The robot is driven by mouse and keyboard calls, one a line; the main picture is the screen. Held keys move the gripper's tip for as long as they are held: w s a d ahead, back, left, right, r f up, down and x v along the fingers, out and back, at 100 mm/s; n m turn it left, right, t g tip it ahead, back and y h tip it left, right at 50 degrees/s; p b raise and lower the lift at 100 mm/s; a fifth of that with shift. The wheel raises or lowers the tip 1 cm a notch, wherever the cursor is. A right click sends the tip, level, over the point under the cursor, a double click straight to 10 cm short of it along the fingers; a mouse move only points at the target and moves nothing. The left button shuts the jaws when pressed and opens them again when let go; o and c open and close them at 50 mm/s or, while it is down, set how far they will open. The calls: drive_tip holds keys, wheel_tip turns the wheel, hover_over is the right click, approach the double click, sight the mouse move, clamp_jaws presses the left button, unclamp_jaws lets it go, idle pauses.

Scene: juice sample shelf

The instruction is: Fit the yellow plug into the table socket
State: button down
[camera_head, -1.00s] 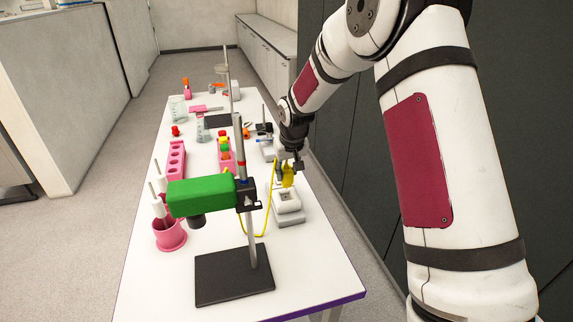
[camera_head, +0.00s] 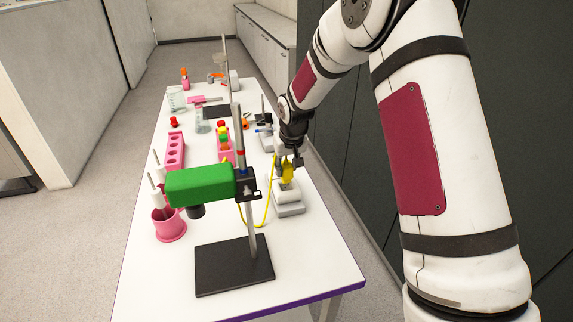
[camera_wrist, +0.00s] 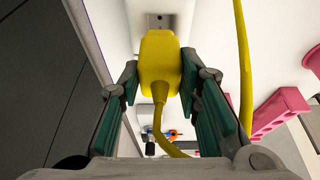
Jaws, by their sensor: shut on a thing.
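The yellow plug (camera_head: 288,172) is held between the fingers of my gripper (camera_head: 287,176), at the right side of the table. In the wrist view the plug (camera_wrist: 160,68) sits between both finger pads, its cord trailing back toward the wrist. The table socket (camera_head: 289,204) is a pale block just below and in front of the plug. In the wrist view the grey socket block (camera_wrist: 152,20) shows beyond the plug's far end. The plug hides part of the socket's top, and I cannot tell whether they touch or how well they line up.
A stand with a black base (camera_head: 233,266) and green head (camera_head: 202,184) stands left of the socket. The yellow cord (camera_head: 267,208) loops beside it. A pink rack (camera_head: 175,151) and pink cup (camera_head: 169,226) are on the left. The front right tabletop is clear.

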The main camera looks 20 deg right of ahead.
sight(287, 174)
drive_tip(key=shift+f+b, duration=0.45)
drive_tip(key=shift+f, duration=1.4)
idle(1.2)
drive_tip(key=c, duration=1.1)
unclamp_jaws()
